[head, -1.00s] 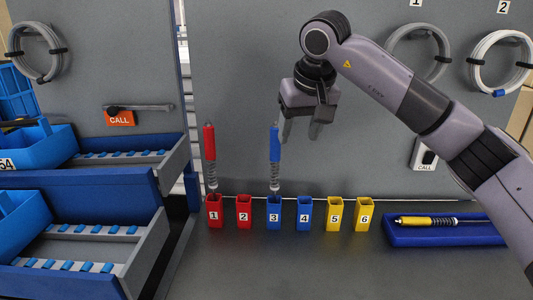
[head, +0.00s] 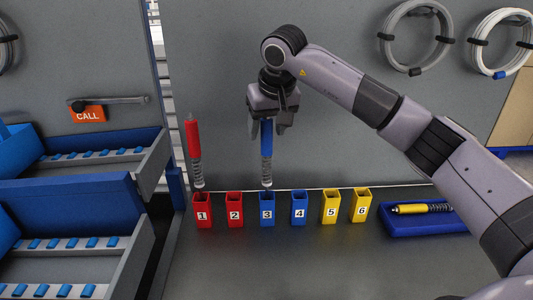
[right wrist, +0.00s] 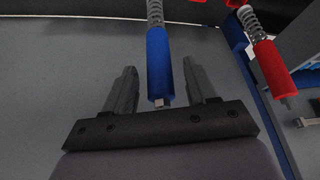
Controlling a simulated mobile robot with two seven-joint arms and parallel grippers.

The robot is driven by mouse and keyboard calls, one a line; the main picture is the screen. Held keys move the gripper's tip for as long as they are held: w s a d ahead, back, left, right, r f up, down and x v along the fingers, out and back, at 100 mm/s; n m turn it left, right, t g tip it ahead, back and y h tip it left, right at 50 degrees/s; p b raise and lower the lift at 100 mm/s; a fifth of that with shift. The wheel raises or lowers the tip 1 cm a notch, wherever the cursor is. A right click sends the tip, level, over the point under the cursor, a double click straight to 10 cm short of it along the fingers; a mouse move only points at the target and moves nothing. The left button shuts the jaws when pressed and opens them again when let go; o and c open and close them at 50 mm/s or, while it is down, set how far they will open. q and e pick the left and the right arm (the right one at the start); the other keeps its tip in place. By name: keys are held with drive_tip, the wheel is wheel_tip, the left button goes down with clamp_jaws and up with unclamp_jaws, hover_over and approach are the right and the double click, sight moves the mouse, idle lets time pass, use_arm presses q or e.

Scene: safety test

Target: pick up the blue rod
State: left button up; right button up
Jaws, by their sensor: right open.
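The blue rod (head: 267,139) stands upright in blue holder 3 (head: 267,214), with a metal spring on its lower part. My right gripper (head: 267,127) is open at the top of the rod, and its palm hides the rod's upper end. In the right wrist view the blue rod (right wrist: 160,62) lies between the two spread fingers (right wrist: 162,85), with a gap on each side. My left gripper is not in view.
A red rod (head: 193,140) stands in red holder 1 (head: 203,215), left of the blue rod. Holders 2 (head: 234,213), 4 (head: 299,213), 5 (head: 331,210) and 6 (head: 361,208) stand empty in the row. A yellow rod (head: 420,208) lies in a blue tray (head: 410,230) at the right.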

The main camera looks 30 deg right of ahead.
drive_tip(key=shift+w+f, duration=0.1)
drive_tip(key=shift+f, duration=0.1)
clamp_jaws()
